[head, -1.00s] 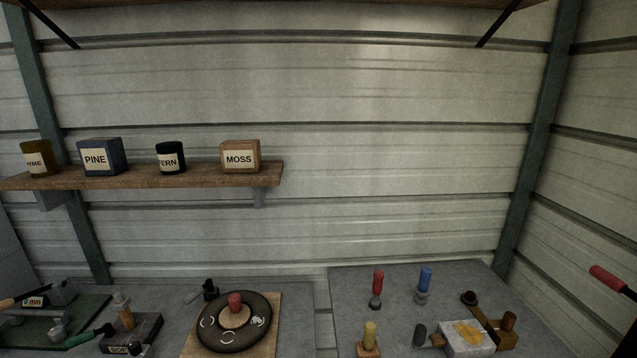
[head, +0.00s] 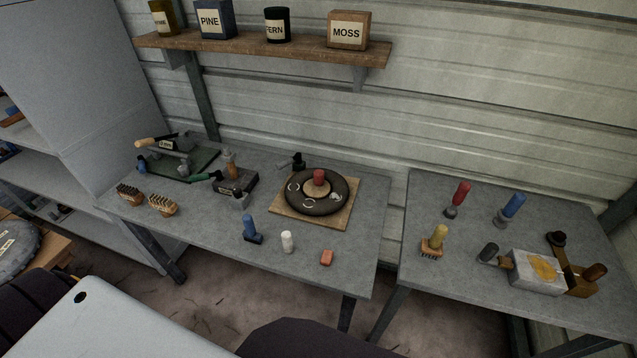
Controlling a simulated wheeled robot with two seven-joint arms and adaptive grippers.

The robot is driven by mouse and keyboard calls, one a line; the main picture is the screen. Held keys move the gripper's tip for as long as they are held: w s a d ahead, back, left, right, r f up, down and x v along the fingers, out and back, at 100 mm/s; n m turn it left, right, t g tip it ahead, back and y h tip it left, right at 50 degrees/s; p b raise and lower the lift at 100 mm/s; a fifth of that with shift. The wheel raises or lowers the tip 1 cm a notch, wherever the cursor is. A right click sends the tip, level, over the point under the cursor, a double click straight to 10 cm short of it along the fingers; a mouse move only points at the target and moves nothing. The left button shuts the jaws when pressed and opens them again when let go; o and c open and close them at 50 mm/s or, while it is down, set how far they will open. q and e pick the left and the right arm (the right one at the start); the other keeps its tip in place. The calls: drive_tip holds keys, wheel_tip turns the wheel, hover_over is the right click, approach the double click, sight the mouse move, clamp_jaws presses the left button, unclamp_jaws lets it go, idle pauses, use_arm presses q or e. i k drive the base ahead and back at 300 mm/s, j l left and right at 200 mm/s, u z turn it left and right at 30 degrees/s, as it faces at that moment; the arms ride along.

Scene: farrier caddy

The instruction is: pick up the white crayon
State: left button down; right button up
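A small white crayon (head: 288,242) stands upright near the front edge of the left grey table (head: 330,270) in the head view. A blue-handled tool (head: 250,229) stands to its left and a small reddish block (head: 327,257) lies to its right. Neither of my grippers is in view.
A round dark caddy (head: 340,205) with a red knob sits on a wooden board behind the crayon. Two brushes (head: 163,205) lie at the table's left. A gap separates the right table (head: 470,295), which holds several handled tools. A shelf (head: 270,52) hangs above.

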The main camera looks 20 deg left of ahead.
sight(285, 236)
drive_tip(key=u, duration=1.05)
